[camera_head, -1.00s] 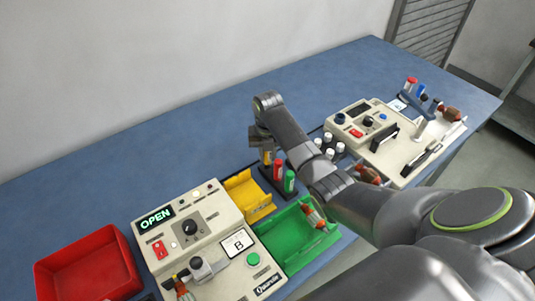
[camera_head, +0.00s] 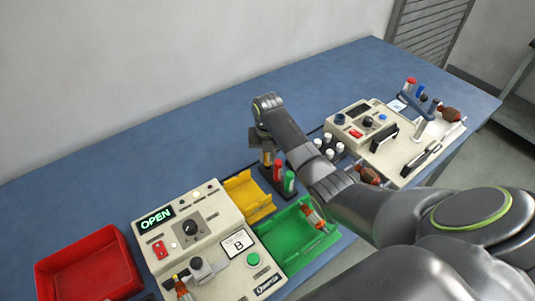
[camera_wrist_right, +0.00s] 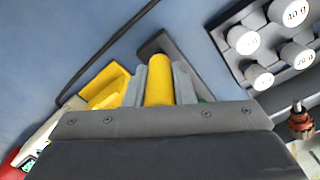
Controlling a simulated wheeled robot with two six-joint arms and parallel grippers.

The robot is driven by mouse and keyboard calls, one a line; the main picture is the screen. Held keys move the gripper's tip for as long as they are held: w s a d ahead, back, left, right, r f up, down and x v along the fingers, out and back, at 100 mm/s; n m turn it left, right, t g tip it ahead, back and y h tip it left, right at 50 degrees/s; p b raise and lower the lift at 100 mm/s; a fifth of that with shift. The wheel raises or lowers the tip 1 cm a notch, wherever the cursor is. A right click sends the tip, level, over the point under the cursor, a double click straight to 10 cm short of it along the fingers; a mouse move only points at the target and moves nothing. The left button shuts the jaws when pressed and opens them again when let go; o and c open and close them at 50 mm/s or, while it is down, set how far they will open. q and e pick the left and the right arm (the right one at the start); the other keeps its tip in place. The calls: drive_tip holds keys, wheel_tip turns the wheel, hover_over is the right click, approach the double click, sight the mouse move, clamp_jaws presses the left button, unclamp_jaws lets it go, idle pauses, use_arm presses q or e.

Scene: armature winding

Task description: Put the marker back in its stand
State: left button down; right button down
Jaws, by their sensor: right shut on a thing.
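My right gripper (camera_head: 266,150) is shut on the yellow marker (camera_wrist_right: 158,80); in the right wrist view the marker stands between its two fingers. In the head view the gripper points down at the far end of the dark marker stand (camera_head: 267,176), which holds a red marker (camera_head: 278,170) and a green marker (camera_head: 289,182). The yellow marker is at the stand's far end, in line with the other two. I cannot tell whether its lower end is seated in the stand. My left gripper is not in view.
A yellow tray (camera_head: 262,207) and a green tray (camera_head: 275,238) lie in front of the stand, beside the device with the OPEN display (camera_head: 157,218). White weights (camera_wrist_right: 243,40) stand close to the right. A red bin (camera_head: 120,250) is at the left. The table behind is clear.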

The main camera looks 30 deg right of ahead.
drive_tip(key=shift+f+b, duration=0.45)
drive_tip(key=shift+f, duration=0.6)
idle(0.7)
drive_tip(key=c, duration=1.1)
unclamp_jaws()
drive_tip(key=shift+c, duration=0.2)
wheel_tip(320, 180, up, 8)
drive_tip(key=shift+r+b, duration=0.2)
drive_tip(key=shift+b, duration=0.25)
wheel_tip(320, 180, up, 7)
drive_tip(key=p, duration=0.5)
drive_tip(key=shift+p, duration=0.4)
drive_tip(key=shift+r+p, duration=1.05)
drive_tip(key=shift+p, duration=0.1)
